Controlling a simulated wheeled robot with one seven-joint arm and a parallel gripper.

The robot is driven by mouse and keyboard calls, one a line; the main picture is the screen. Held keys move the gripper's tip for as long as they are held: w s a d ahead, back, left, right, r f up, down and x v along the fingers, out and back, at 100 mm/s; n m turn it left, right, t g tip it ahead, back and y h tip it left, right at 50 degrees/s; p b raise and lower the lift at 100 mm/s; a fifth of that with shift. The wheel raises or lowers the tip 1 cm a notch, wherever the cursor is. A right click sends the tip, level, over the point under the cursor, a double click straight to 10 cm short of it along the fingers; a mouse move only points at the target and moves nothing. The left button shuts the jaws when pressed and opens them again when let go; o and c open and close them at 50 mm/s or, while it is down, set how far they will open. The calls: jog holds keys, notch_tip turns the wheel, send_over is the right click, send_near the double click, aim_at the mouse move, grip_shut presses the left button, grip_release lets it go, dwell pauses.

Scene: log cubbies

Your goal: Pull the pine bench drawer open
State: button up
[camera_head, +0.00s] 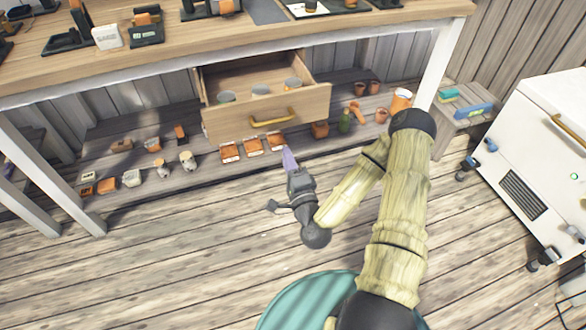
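The pine bench drawer (226,123) stands pulled out from under the bench top in the head view. Its inside shows, with several small cups in it. A curved yellow handle (272,119) is on its front panel. My gripper (288,159) is below the handle in the picture and appears apart from it. Its narrow purple-grey tip points up toward the drawer. The fingers are too small and seen too nearly edge-on to tell whether they are open. Nothing is visibly held.
The pine bench (170,62) has trays and boxes on top. A low shelf (115,140) beneath holds several pots, orange packets and jars. A white wheeled cabinet (535,150) stands at the right, beside a small crate (465,112). The plank floor (150,270) at front left is clear.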

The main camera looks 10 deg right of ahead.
jog(key=p+v, duration=0.3)
jog(key=v, duration=0.1)
jog(key=shift+s+r+p, duration=0.1)
jog(key=shift+s+p, duration=0.15)
jog(key=shift+p, duration=0.15)
dwell(0.4)
